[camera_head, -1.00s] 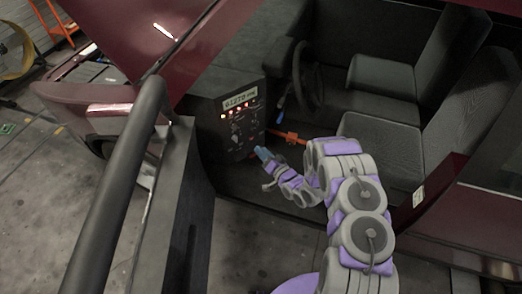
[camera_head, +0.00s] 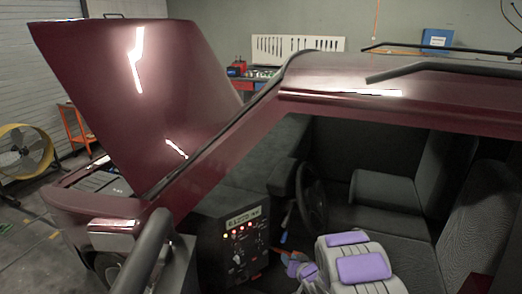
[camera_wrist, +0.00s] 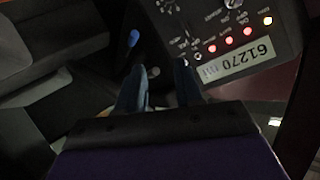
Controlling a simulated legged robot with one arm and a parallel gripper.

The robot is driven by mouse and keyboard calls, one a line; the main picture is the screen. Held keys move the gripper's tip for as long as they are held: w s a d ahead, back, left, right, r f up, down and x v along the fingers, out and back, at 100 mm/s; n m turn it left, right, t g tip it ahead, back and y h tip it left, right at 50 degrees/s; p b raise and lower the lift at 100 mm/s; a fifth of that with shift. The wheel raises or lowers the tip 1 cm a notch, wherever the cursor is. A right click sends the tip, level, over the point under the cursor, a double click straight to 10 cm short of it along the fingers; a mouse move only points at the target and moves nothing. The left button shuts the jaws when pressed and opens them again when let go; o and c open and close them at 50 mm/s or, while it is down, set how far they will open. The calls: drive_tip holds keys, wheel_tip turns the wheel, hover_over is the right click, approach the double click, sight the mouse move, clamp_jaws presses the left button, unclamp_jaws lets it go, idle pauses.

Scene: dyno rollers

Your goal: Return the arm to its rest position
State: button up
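My arm (camera_head: 352,268) shows at the bottom of the head view, grey with purple covers, reaching into the car's open side. My gripper (camera_head: 298,266) is partly hidden by the arm there, beside the black control panel (camera_head: 236,252). In the wrist view my gripper (camera_wrist: 160,78) has two bluish fingers with a gap between them and nothing visible held. The panel (camera_wrist: 235,25) lies just beyond the fingers, with red lights and a label reading 61270. A blue-tipped lever (camera_wrist: 132,39) is beyond the left finger.
A dark red car surrounds the arm, with its hood (camera_head: 130,90) raised, a steering wheel (camera_head: 312,197) and grey seats (camera_head: 385,195). A dark rail (camera_head: 150,250) stands at lower left. A yellow fan (camera_head: 22,150) stands at far left. A blue box (camera_head: 436,40) is on the back wall.

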drive_tip(key=s+d+r+m+g+h, duration=0.1)
drive_tip(key=s+d+r+g+h, duration=0.2)
drive_tip(key=s+d+r, duration=0.35)
drive_tip(key=s+d+r+g+h, duration=0.3)
drive_tip(key=s+d+r+h, duration=0.1)
drive_tip(key=s+r, duration=0.5)
drive_tip(key=s+a+r+g, duration=0.2)
drive_tip(key=s+r, duration=0.1)
drive_tip(key=s, duration=0.9)
drive_tip(key=s+a+r+g+y+b, duration=0.1)
drive_tip(key=s+a+r+g, duration=0.2)
drive_tip(key=s, duration=1)
drive_tip(key=s+a+r+n+g+y, duration=0.1)
drive_tip(key=s+a+r+g, duration=0.1)
drive_tip(key=s, duration=1)
drive_tip(key=shift+s+a+r+g+b, duration=0.2)
drive_tip(key=shift+a+r+g+b, duration=0.2)
drive_tip(key=shift+r, duration=0.4)
